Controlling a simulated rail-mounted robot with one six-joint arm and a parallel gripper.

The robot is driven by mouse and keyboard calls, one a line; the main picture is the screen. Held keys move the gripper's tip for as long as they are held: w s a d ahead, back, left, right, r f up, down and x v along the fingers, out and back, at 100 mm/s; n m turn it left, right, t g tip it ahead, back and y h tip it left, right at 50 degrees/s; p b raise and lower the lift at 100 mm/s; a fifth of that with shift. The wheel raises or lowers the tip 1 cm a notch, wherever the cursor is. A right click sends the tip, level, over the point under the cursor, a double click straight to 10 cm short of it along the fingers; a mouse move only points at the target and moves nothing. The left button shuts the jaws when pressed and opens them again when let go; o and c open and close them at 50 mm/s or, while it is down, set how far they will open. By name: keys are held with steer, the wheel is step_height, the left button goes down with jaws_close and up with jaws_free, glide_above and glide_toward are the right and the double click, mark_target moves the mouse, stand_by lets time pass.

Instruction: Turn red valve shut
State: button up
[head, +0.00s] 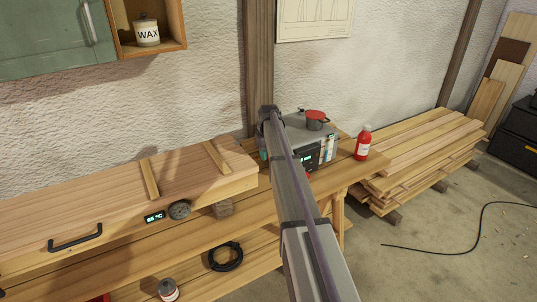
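I cannot make out a red valve for certain. A dark pot with a red top (316,116) sits on a grey box (325,135) with a dark front and green digits, at the right end of the bench. A small red bit (309,174) shows low at the box's front, partly behind my arm. Another red thing is cut off at the bottom left edge (97,298). My arm rises from the bottom across the bench to a dark joint in front of the wooden post. My gripper is not visible; what lies beyond that joint is hidden.
A long wooden box (110,190) with a black handle, a dark knob (179,210) and a "65 °C" display stands on the bench. A red bottle (363,142) stands right of the grey box. Stacked boards (425,150) lie right. A black cable (440,252) crosses open floor.

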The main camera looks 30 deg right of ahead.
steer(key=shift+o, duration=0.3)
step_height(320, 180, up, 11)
steer(key=p, duration=1)
steer(key=shift+p, duration=0.4)
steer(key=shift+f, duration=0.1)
